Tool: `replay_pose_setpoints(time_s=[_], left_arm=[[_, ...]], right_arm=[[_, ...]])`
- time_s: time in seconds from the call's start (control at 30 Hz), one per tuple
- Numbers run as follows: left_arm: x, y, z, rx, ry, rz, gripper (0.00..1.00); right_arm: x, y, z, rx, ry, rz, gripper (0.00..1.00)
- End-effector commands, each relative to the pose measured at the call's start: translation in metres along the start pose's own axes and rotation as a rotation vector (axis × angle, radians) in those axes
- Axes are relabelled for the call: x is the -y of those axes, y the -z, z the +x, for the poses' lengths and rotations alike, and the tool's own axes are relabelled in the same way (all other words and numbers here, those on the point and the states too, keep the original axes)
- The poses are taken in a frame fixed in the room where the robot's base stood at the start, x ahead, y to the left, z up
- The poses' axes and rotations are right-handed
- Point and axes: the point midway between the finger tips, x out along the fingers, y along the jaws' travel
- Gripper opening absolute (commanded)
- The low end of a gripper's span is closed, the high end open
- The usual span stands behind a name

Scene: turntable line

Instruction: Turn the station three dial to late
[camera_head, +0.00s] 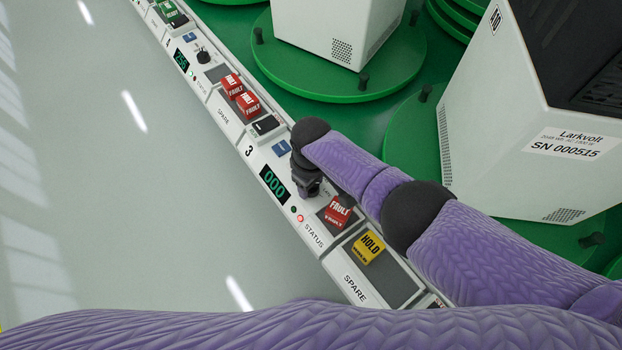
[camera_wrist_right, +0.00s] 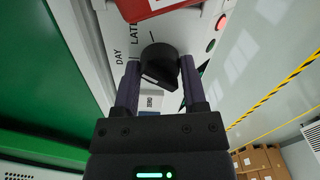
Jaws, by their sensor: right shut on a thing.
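The station three dial is a black round knob (camera_wrist_right: 158,65) in the right wrist view. It sits between the two fingers of my right gripper (camera_wrist_right: 158,78), which is shut on it. The printed words DAY and LATE stand beside the knob on its upper left. I cannot tell for sure which word the knob points to. In the head view my right gripper (camera_head: 308,190) reaches down to the station three panel, beside the display (camera_head: 273,184) reading 000, and it hides the dial. My left gripper is not in view.
Close to the dial are a red FAULT block (camera_head: 337,211), a yellow HOLD block (camera_head: 368,247) and a blue button (camera_head: 281,148). More red FAULT blocks (camera_head: 240,95) lie up the rail. White cabinets (camera_head: 500,120) on green turntables stand right. The floor at left is clear.

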Motion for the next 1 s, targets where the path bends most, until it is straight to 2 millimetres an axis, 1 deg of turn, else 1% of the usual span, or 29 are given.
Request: replay_pose_setpoints(time_s=[0.2,0.5,0.8,1.0], left_arm=[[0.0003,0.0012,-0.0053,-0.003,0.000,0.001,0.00],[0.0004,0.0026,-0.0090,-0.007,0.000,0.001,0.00],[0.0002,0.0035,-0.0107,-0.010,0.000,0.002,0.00],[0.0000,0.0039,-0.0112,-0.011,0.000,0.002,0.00]], right_arm=[[0.0014,0.0002,-0.0007,0.000,0.004,0.200,0.00],[0.0010,0.0001,-0.0003,0.001,0.003,0.444,0.00],[0.0007,0.0006,-0.0003,-0.002,0.002,0.600,0.00],[0.0002,0.0006,-0.0003,-0.002,0.001,0.648,0.00]])
